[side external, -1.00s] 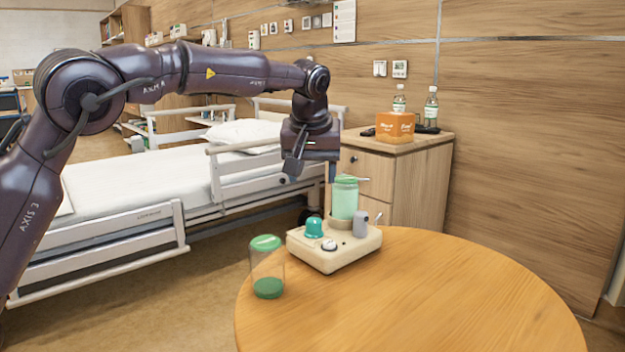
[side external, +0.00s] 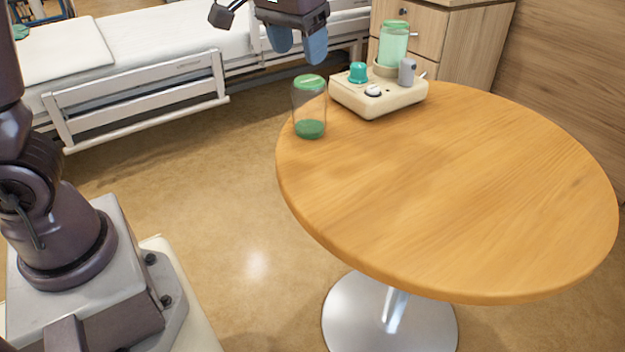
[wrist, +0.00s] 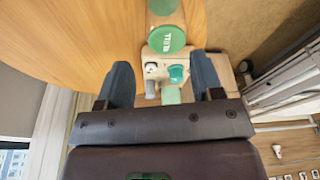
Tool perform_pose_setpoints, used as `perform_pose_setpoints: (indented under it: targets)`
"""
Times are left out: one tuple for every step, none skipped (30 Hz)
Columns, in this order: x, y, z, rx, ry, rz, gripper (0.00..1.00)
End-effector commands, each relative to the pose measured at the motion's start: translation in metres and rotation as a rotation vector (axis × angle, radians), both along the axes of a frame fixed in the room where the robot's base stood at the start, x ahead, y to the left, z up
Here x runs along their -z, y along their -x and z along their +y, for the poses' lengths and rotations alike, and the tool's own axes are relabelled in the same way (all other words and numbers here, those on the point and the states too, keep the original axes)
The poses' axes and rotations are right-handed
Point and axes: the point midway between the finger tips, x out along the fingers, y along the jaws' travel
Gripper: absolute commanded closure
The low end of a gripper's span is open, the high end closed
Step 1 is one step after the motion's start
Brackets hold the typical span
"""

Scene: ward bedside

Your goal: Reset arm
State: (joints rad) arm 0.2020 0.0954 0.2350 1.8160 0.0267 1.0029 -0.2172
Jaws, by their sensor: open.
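My gripper (side external: 298,44) is open and empty, its two blue fingers apart in the air left of and above the beige device. In the wrist view the gripper (wrist: 160,64) frames the beige device (wrist: 153,58) between its fingers. The device (side external: 375,104) rests on the table and carries a teal knob (side external: 358,73), a white dial (side external: 373,90), a grey upright piece (side external: 407,71) and a green-lidded container (side external: 394,45). A clear jar (side external: 309,108) with a green lid and green contents stands upright left of the device. Its lid (wrist: 166,39) shows in the wrist view.
The round wooden table (side external: 460,190) is bare over its front and right. A bed (side external: 165,75) with side rails lies behind and to the left. A wooden bedside cabinet (side external: 435,30) stands behind the device. Open floor (side external: 220,190) lies left of the table.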

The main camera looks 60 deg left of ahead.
Motion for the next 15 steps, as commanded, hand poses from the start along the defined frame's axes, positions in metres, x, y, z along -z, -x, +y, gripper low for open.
perform_pose_setpoints:
  targets:
    - [-0.004,0.025,-0.003,0.044,0.016,-0.013,0.4]
    - [-0.004,0.038,-0.005,0.073,0.021,-0.02,0.4]
    - [-0.004,0.055,-0.007,0.108,0.026,-0.031,0.4]
    - [-0.004,0.068,-0.009,0.135,0.027,-0.039,0.4]
    - [-0.003,0.081,-0.011,0.158,0.029,-0.048,0.4]
    - [-0.002,0.098,-0.013,0.188,0.027,-0.064,0.4]
    - [-0.001,0.11,-0.014,0.206,0.026,-0.075,0.4]
    - [0.001,0.121,-0.016,0.222,0.022,-0.086,0.4]
    - [0.003,0.136,-0.017,0.241,0.017,-0.102,0.4]
    - [0.004,0.145,-0.018,0.25,0.012,-0.116,0.4]
    - [0.006,0.154,-0.018,0.256,0.007,-0.128,0.4]
    - [0.007,0.165,-0.019,0.261,0.001,-0.144,0.4]
    - [0.008,0.171,-0.019,0.26,-0.004,-0.156,0.4]
    - [0.009,0.177,-0.019,0.258,-0.008,-0.168,0.4]
    - [0.008,0.182,-0.019,0.256,-0.015,-0.183,0.4]
